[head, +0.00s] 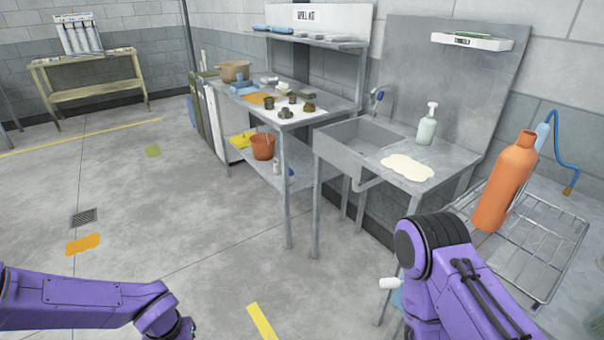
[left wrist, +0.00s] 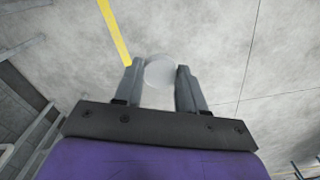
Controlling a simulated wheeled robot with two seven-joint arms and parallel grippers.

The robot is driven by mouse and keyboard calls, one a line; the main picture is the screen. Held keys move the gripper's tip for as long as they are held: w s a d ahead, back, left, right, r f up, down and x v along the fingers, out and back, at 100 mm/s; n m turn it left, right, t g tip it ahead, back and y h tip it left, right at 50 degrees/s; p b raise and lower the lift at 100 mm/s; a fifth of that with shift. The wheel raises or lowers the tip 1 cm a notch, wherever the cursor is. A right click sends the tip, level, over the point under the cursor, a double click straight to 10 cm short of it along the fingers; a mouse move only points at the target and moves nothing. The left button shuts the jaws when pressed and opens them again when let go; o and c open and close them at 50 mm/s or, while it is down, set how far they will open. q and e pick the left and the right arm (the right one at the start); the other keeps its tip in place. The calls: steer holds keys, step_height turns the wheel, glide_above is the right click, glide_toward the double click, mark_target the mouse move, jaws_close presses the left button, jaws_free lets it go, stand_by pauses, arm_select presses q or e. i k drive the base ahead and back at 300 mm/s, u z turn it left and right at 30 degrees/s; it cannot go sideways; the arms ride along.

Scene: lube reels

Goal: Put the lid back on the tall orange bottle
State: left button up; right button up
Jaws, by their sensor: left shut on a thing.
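The tall orange bottle (head: 504,185) is at the right in the head view, at the wire rack, leaning to the right in the picture. Its narrow neck points up and shows no lid. My left gripper (left wrist: 160,75) shows in the left wrist view, shut on a pale, round, lid-like thing (left wrist: 158,72) between its two fingers, over the floor. In the head view my left arm comes in at the lower left and its gripper is out of frame. My right arm is at the lower right, in front of the rack; its gripper is not visible.
A wire rack (head: 545,262) is at the right. A steel sink (head: 350,147) has a soap bottle (head: 427,125) and a pale puddle (head: 408,167) beside it. A cluttered steel table (head: 318,110) stands behind. A small white object (head: 389,284) shows beside my right arm. The left floor is open.

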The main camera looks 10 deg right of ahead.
mark_target(512, 167)
steer(key=u, duration=0.55)
steer(key=i, duration=3.45)
steer(key=z, duration=4.5)
steer(key=i, duration=0.5)
steer(key=z, duration=0.1)
